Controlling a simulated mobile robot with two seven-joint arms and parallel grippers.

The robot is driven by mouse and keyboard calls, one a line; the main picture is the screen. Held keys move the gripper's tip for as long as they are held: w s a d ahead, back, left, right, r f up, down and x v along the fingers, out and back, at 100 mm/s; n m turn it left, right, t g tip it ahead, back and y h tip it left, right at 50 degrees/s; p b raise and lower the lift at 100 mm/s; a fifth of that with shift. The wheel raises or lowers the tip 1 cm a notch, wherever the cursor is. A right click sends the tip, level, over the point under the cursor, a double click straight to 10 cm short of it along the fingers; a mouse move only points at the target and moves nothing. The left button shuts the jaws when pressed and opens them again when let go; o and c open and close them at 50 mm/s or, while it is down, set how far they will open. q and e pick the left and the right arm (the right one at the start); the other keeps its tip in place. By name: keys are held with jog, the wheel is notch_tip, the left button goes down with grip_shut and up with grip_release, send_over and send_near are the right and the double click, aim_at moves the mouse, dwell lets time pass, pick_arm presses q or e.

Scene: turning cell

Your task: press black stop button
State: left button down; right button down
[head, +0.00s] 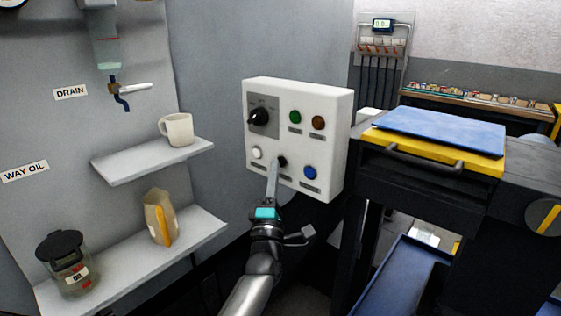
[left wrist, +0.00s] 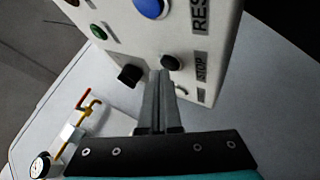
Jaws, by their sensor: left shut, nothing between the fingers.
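The white control box (head: 328,150) is on the grey wall in the middle of the head view. Its black stop button (head: 282,160) is in the lower row, between a white button (head: 257,153) and a blue button (head: 310,172). My left gripper (head: 275,165) is shut and empty, its fingertips at or just beside the black button. In the left wrist view the black button (left wrist: 172,62) sits right by the fingertips (left wrist: 161,72), with a STOP label beside it. I cannot tell whether they touch. My right gripper is not in view.
A black rotary knob (head: 259,117), a green button (head: 295,117) and an amber button (head: 318,123) are above on the box. Shelves on the left hold a mug (head: 177,130), an oil jar (head: 68,270) and a bag (head: 160,218). A yellow-edged bench (head: 430,150) stands right.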

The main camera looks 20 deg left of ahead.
pick_arm(q)
jog(key=shift+s+a, duration=0.1)
jog(key=shift+s, duration=0.3)
jog(key=s+p, duration=0.1)
jog(key=s+a+p, duration=0.1)
jog(key=s, duration=0.1)
jog(key=s+p, duration=0.1)
jog(key=shift+s+a, duration=0.3)
jog(key=shift+s, duration=0.1)
dwell(0.7)
